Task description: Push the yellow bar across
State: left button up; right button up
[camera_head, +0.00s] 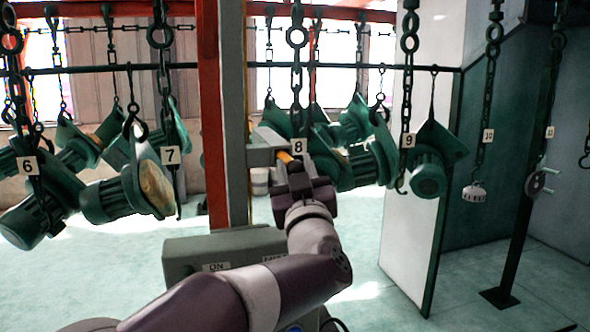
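A small piece of yellow (284,157), which looks like part of the yellow bar, shows at the end of a grey bracket that sticks out from the grey post. My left gripper (289,163) is right at it, and the gripper and wrist hide most of the bar. The gripper faces away from me, so I cannot see whether its fingers are open or shut, or whether they touch the bar. My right gripper is out of view.
The grey post (236,110) stands beside a red column (211,110). A grey box (222,250) with an "ON" label is below. Green hoists (125,193) hang on numbered chains at both sides, and chain tag 8 (299,146) is close to my gripper. A dark stand (520,220) is at right.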

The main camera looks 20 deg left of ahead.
pick_arm(q)
grip_shut()
jog(key=shift+w+a, duration=0.6)
jog(key=shift+w, duration=0.2)
jog(key=shift+w+a, duration=0.55)
jog(key=shift+w, duration=0.25)
jog(key=shift+s+d+r, duration=0.1)
jog(key=o, duration=0.7)
grip_release()
jog(key=shift+c, duration=0.2)
jog(key=shift+o, duration=0.3)
jog(key=shift+w+a, duration=0.2)
jog(key=shift+w, duration=0.1)
jog(key=b+v, duration=0.6)
jog(key=v, duration=0.7)
jog(key=shift+w, duration=0.15)
